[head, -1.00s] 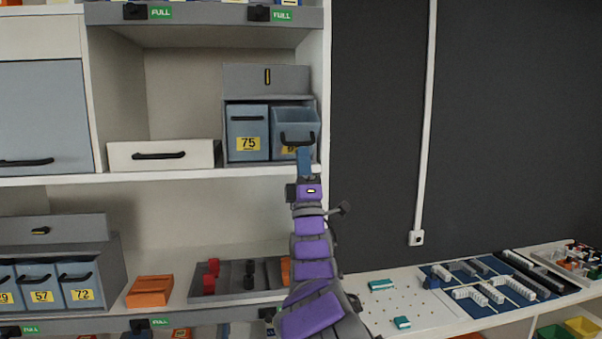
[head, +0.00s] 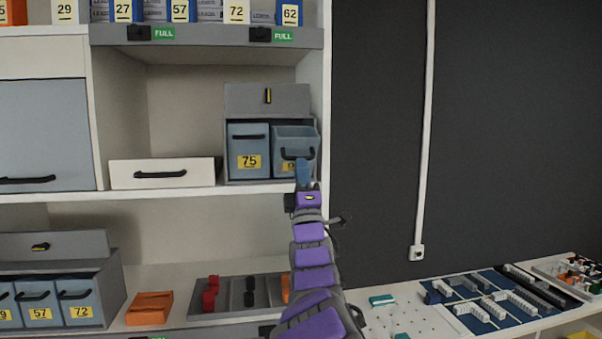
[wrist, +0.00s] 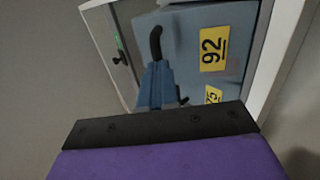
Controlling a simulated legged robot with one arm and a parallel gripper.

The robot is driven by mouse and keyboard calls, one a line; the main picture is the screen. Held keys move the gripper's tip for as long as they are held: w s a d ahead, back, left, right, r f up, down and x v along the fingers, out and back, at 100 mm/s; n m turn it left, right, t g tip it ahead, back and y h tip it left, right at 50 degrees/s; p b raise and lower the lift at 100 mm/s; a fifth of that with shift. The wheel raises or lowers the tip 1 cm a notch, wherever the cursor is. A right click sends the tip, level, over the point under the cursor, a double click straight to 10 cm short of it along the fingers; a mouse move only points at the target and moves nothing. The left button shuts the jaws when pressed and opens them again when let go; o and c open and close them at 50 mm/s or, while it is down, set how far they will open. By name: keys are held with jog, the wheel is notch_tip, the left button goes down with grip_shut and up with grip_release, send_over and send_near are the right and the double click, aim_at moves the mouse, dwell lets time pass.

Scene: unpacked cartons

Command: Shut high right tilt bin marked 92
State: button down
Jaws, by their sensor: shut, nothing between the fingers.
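The right tilt bin (head: 293,137) is a blue-grey bin in the grey two-bin case on the upper shelf. Its front tips outward and its open top shows. Its yellow label is partly hidden by my gripper in the head view, but reads 92 in the wrist view (wrist: 214,48). My gripper (head: 303,168) is shut and empty, with its blue fingers pointing up in front of the bin's lower front. In the wrist view the fingers (wrist: 158,82) overlap the bin's front near the black handle (wrist: 155,43). I cannot tell whether they touch it.
The bin marked 75 (head: 249,150) stands closed just left. A white drawer (head: 163,173) lies further left on the same shelf. The shelf's white side post (head: 325,90) is close on the right. Several bins and trays sit on the shelf below.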

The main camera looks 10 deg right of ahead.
aim_at(298, 144)
jog(key=shift+w+a+r+g+y+p, duration=0.15)
jog(key=shift+w+r+g+p, duration=0.1)
jog(key=shift+r+g+p, duration=0.45)
jog(key=shift+w+r+g+y+p, duration=0.2)
jog(key=shift+r+g+p, duration=0.3)
jog(key=shift+r+p, duration=0.35)
jog(key=w+r+g+p, duration=0.2)
jog(key=p, duration=0.2)
jog(key=shift+w+r+g, duration=0.1)
jog(key=shift+r+g, duration=0.1)
jog(key=shift+g, duration=0.2)
jog(key=shift+w+r+g+p, duration=0.3)
jog(key=shift+w+g+p, duration=0.25)
jog(key=shift+g+p, duration=0.25)
jog(key=shift+w+r+p, duration=0.3)
jog(key=shift+w+r, duration=0.05)
jog(key=shift+w, duration=0.2)
jog(key=shift+r, duration=0.15)
